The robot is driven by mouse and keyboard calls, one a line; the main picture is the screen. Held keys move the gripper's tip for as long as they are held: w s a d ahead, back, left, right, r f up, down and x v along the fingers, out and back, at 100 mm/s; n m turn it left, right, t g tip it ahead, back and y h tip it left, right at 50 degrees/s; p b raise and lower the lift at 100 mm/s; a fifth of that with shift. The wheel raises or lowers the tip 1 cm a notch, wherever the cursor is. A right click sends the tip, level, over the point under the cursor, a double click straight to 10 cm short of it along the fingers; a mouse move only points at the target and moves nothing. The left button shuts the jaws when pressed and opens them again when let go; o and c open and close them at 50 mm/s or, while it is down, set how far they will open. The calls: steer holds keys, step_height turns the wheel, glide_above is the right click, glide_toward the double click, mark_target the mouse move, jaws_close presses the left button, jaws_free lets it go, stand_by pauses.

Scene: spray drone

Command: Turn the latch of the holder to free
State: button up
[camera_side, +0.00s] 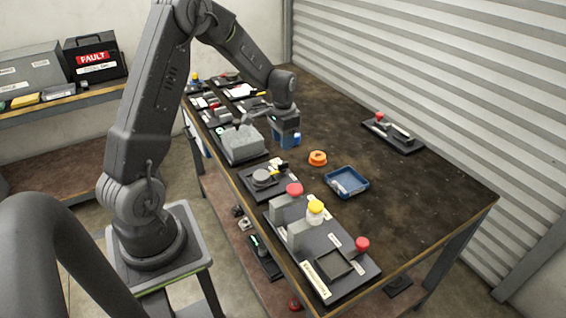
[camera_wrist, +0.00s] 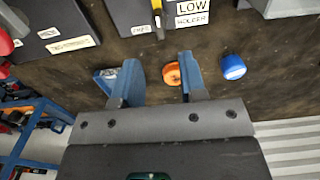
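The holder is a dark plate with a round grey part (camera_side: 264,178) near the table's left edge in the side view. A yellow piece that looks like its latch (camera_side: 279,164) sits at its far corner. In the wrist view the yellow latch (camera_wrist: 158,22) stands at the top, between a small white label and a holder label (camera_wrist: 193,13) reading "LOW". My gripper (camera_wrist: 158,80) is open and empty, its two blue fingers apart. In the side view my gripper (camera_side: 286,137) is beyond the holder, low over the table, and not touching the latch.
An orange ring (camera_side: 317,157) and a blue tray (camera_side: 347,188) lie right of the holder. A blue cap (camera_wrist: 232,67) lies right of my fingers in the wrist view. A grey block (camera_side: 240,144) and a board with red and yellow caps (camera_side: 350,286) flank the holder. The table's right is mostly bare.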

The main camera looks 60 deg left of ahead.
mark_target(283, 163)
step_height(283, 163, down, 9)
steer(key=shift+r, duration=0.1)
steer(key=shift+c, duration=0.4)
jaws_close()
